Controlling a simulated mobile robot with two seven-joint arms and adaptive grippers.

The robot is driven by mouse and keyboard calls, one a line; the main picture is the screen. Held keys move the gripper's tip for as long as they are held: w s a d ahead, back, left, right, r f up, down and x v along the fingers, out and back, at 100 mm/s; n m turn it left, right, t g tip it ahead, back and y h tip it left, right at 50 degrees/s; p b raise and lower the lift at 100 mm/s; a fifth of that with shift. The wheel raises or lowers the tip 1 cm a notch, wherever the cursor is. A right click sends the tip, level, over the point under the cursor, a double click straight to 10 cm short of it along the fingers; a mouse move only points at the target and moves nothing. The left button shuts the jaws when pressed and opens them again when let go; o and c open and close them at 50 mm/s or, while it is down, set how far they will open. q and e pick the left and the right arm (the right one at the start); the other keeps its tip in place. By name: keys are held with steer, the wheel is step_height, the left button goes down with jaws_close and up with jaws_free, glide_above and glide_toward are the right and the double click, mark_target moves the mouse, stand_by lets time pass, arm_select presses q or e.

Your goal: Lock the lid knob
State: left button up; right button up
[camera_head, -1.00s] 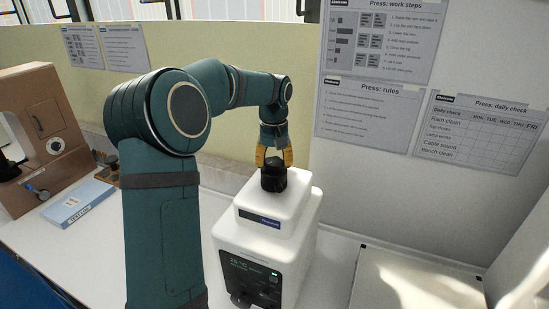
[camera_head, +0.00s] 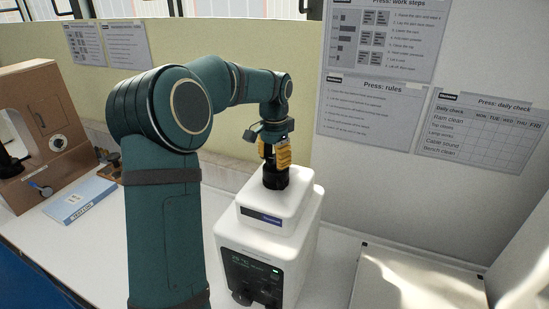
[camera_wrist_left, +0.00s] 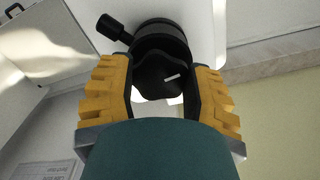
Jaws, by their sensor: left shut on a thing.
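The black lid knob (camera_head: 275,177) stands on top of the white press machine (camera_head: 262,262). In the left wrist view the knob (camera_wrist_left: 158,78) is a dark lobed piece with a short white mark pointing right and slightly up. Below it sits a black round collar with a small side handle (camera_wrist_left: 113,28) sticking out at the upper left. My left gripper (camera_head: 277,158) comes down on the knob from above. Its yellow fingers (camera_wrist_left: 165,92) are shut on the knob, one on each side. My right gripper is not in view.
A brown machine (camera_head: 45,130) and a blue-and-white box (camera_head: 80,201) stand at the left of the white bench. A pale flat panel (camera_head: 415,280) lies right of the press. Paper notices (camera_head: 370,118) hang on the wall behind.

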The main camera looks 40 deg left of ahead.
mark_target(274, 159)
arm_select(q)
steer(key=shift+f+m, duration=0.1)
steer(key=shift+m, duration=0.8)
steer(key=o, duration=1.2)
step_height(274, 159, up, 12)
